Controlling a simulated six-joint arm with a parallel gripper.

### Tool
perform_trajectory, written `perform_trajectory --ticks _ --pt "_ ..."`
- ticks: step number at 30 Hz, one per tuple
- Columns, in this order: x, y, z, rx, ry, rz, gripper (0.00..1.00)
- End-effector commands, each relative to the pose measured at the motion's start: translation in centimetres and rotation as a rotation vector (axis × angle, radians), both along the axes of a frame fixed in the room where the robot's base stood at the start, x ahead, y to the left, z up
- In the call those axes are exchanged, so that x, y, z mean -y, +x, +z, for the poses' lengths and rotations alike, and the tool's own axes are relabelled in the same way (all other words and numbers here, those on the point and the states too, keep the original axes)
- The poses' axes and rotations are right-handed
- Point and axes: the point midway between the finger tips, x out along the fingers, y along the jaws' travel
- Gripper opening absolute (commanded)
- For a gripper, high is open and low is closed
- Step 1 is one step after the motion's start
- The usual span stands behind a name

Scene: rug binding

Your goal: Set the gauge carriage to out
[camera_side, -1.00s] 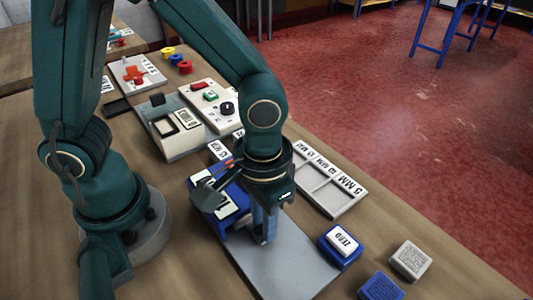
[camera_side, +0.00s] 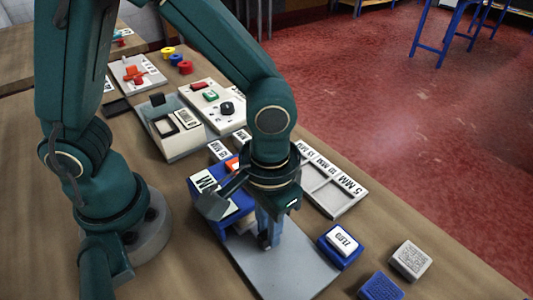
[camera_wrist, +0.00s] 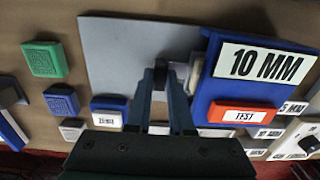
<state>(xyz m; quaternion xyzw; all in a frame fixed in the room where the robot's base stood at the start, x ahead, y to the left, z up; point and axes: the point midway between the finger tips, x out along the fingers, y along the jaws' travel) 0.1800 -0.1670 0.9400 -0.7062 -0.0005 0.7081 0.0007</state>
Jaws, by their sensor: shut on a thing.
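The blue gauge (camera_side: 238,205) stands on a grey plate (camera_side: 285,268); the wrist view shows its "10 MM" label (camera_wrist: 262,64) and red TEST button (camera_wrist: 240,114). A pale grey carriage part (camera_wrist: 194,70) juts from the gauge's left side in the wrist view, over the plate. My gripper (camera_side: 268,240) points down over the plate beside the gauge. It is shut on the carriage's small dark handle (camera_wrist: 160,76), which shows between the fingertips in the wrist view. The fingers and wrist hide most of the handle and part of the carriage.
A blue block with a ZERO button (camera_side: 343,240) stands right of the plate. A white block (camera_side: 410,258) and another blue block (camera_side: 380,287) lie near the front. A white slotted tray (camera_side: 335,190) is behind. A grey device (camera_side: 170,128) stands farther back. The plate's front is clear.

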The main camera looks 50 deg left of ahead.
Motion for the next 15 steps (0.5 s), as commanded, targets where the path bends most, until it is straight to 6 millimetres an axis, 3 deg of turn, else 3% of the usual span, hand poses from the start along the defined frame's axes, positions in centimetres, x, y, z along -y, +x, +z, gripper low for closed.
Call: perform_trajectory --ticks 9,15 --pt "6.3 0.1 0.0 0.004 -0.005 -0.006 0.00" --pt "8.7 0.1 0.1 0.005 -0.006 -0.002 0.00"
